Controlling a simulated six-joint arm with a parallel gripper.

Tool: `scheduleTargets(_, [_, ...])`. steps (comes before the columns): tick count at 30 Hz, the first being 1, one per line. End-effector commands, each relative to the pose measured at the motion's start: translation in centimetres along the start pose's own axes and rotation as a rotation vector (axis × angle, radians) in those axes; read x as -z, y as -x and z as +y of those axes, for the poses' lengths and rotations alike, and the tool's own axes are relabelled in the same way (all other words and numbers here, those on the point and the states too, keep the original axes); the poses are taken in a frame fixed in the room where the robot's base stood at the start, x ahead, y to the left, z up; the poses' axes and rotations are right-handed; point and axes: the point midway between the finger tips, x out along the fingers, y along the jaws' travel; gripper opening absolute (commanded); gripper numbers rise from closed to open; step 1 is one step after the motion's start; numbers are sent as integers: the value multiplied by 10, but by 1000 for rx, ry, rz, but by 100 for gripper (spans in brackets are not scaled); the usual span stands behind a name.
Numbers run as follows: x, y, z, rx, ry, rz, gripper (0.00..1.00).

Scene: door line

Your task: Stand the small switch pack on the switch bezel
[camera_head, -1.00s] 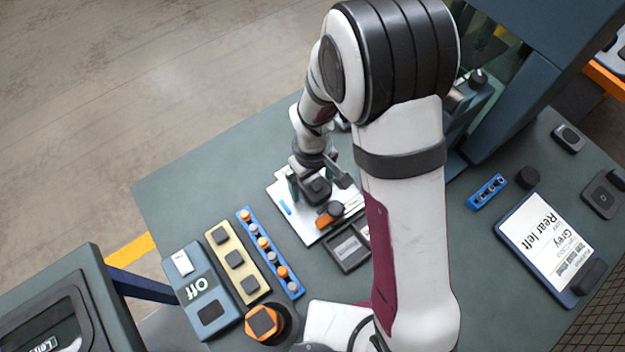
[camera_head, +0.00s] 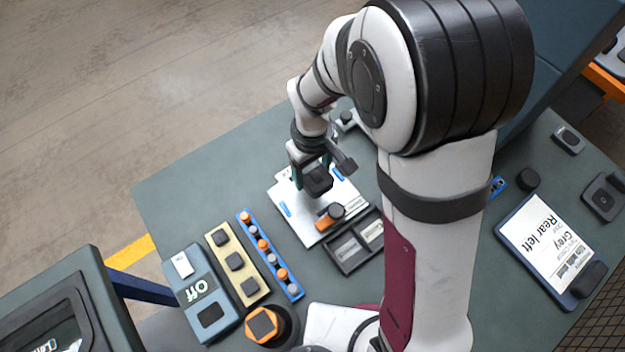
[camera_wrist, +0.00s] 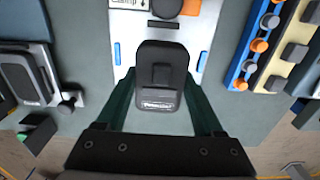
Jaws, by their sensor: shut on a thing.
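My gripper (camera_head: 318,172) is shut on a black block, which I take as the small switch pack (camera_head: 319,184). In the wrist view the small switch pack (camera_wrist: 160,70) sits between the two green fingers, with a raised square part and a small pale label too blurred to read surely. It is over the white plate (camera_head: 300,225); any gap below it is hard to judge. A dark two-bay frame (camera_head: 345,266) lies beside the plate; I cannot tell whether it is the switch bezel.
An orange-and-black clamp (camera_head: 330,217) stands on the plate. To the left are a blue strip with several pegs (camera_head: 270,255), a tan tray with black blocks (camera_head: 225,252) and a grey "Off" box (camera_head: 198,312). A "Rear left" tablet (camera_head: 550,250) lies right.

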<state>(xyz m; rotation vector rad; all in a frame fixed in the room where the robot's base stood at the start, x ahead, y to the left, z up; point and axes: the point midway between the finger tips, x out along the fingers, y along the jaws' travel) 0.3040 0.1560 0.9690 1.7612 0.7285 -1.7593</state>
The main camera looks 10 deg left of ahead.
Motion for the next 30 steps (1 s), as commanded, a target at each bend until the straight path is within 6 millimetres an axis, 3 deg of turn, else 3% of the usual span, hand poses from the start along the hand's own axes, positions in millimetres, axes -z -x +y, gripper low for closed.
scheduleTargets(3, [1,27,0,-1,0,4,12])
scheduleTargets(8, [12,44,17,0,-1,0,12])
scheduleTargets(11, [31,47,49,-1,-1,-2,12])
scheduleTargets(15, [56,47,115,-1,-1,-5,12])
scheduleTargets(21, [64,42,214,1,-4,-6,12])
scheduleTargets(25, [59,40,247,1,-3,-3,12])
scheduleTargets(30, [57,31,256,2,0,-2,12])
